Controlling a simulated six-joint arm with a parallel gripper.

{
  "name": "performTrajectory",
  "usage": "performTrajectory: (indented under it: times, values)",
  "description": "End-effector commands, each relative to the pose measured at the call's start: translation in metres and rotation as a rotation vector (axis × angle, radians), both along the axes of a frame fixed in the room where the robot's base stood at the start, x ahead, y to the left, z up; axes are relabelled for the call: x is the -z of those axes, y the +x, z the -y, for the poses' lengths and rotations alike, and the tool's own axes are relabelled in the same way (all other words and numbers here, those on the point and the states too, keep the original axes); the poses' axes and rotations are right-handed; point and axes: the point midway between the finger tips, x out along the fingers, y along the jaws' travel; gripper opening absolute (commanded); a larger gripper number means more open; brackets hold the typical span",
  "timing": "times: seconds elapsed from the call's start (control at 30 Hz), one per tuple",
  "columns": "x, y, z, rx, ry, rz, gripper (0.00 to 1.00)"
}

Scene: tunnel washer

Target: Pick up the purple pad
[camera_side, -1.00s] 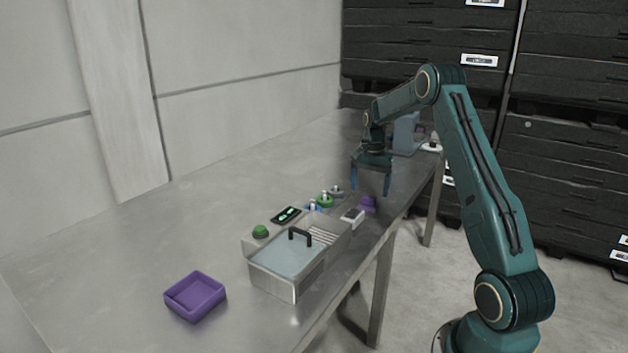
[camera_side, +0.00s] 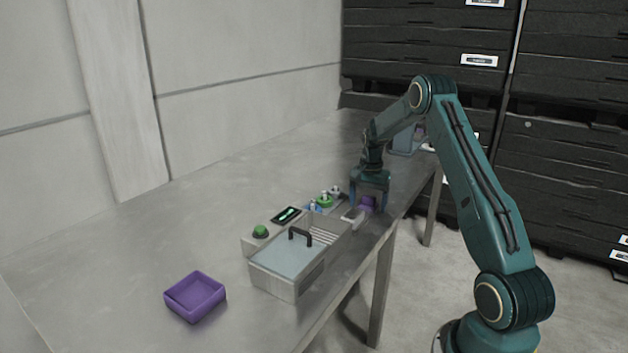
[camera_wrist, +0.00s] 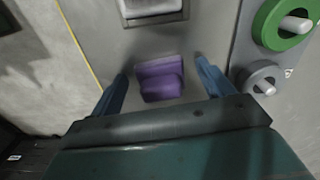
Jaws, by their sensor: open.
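The purple pad (camera_wrist: 160,79) lies on the metal table near its edge. In the wrist view it shows between the two blue fingers of my gripper (camera_wrist: 160,82), with a gap on each side. In the side view the pad (camera_side: 367,203) is partly hidden by my gripper (camera_side: 369,205), which is open and lowered over it with a finger on either side. I cannot tell whether the fingertips touch the table.
The washer box (camera_side: 290,272) with a clear lid and black handle stands left of my gripper. A green knob (camera_wrist: 283,22) and a grey knob (camera_wrist: 262,78) are close on the right in the wrist view. A purple tray (camera_side: 195,297) sits at front left. The table's left side is bare.

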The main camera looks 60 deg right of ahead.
Motion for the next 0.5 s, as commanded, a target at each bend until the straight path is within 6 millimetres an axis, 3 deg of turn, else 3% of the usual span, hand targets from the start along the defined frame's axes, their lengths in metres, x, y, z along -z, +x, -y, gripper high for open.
performTrajectory:
  times: [0.4,0.5]
  values:
    - [-0.0002,-0.0001,0.0000,0.000,0.000,0.000,0.80]
    - [-0.0002,-0.0001,0.0000,0.000,0.000,0.000,0.60]
